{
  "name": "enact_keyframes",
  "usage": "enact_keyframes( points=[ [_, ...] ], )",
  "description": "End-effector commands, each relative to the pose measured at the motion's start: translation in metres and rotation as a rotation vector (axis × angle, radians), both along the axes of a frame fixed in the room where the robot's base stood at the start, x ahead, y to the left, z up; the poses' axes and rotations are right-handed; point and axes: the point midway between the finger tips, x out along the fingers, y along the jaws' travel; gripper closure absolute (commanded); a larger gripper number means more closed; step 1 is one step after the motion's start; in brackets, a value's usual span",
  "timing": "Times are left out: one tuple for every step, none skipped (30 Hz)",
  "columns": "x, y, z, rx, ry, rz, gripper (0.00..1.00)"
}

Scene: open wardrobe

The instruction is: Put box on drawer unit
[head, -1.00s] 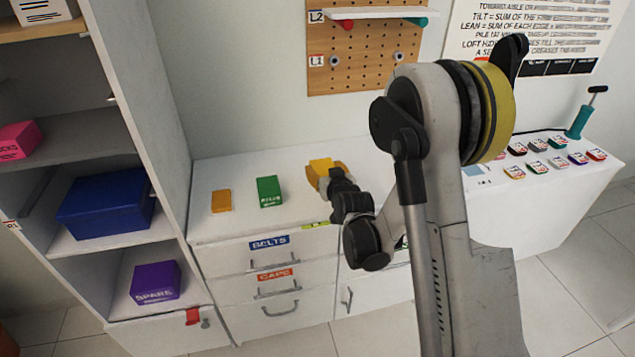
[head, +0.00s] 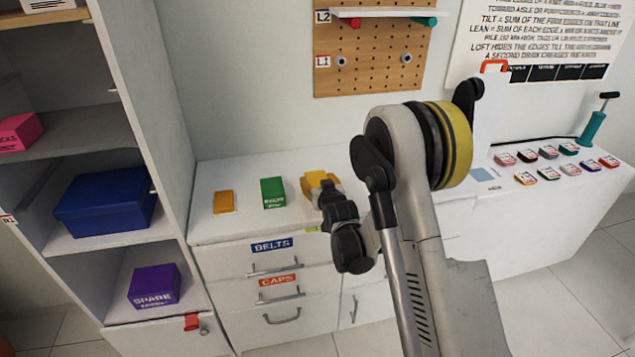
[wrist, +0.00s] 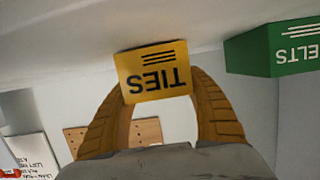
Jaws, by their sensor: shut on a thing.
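A yellow box (wrist: 155,75) marked TIES sits between the two orange fingers of my gripper (wrist: 155,92) in the wrist view, where it looks upside down. My gripper (head: 318,180) is shut on it. In the head view the yellow box (head: 316,178) is at the drawer unit's white top (head: 235,225), partly hidden by the gripper. I cannot tell whether it touches the surface. The drawer unit has drawers labelled BELTS (head: 272,245) and CAPS (head: 277,280).
A green box (head: 273,192) and an orange box (head: 224,202) stand left of my gripper on the same top. An open wardrobe at left holds a blue box (head: 105,202), a purple SPARE box (head: 154,286) and a pink box (head: 18,132). Several small cards lie at right.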

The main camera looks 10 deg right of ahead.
Motion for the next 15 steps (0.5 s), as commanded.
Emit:
enact_keyframes(
  points=[
    [0.0001, 0.0, -0.0017, 0.0, 0.0, 0.0, 0.73],
    [0.0001, 0.0, -0.0025, 0.0, 0.0, 0.0, 0.73],
    [0.0, 0.0, -0.0022, 0.0, 0.0, 0.0, 0.28],
    [0.0, 0.0, -0.0021, 0.0, 0.0, 0.0, 0.19],
    [0.0, 0.0, -0.0021, 0.0, 0.0, 0.0, 0.18],
    [0.0, 0.0, -0.0021, 0.0, 0.0, 0.0, 0.18],
    [0.0, 0.0, -0.0021, 0.0, 0.0, 0.0, 0.18],
    [0.0, 0.0, -0.0021, 0.0, 0.0, 0.0, 0.18],
    [0.0, 0.0, -0.0021, 0.0, 0.0, 0.0, 0.18],
    [0.0, 0.0, -0.0021, 0.0, 0.0, 0.0, 0.18],
    [0.0, 0.0, -0.0021, 0.0, 0.0, 0.0, 0.18],
    [-0.0001, 0.0, -0.0019, 0.0, 0.0, 0.0, 0.18],
    [-0.0001, 0.0, -0.0013, 0.0, 0.0, 0.0, 0.18],
    [-0.0001, 0.0, 0.0, 0.0, 0.0, 0.0, 0.18],
    [-0.0011, 0.0, 0.0023, 0.0, 0.0, 0.0, 0.18]
  ],
)
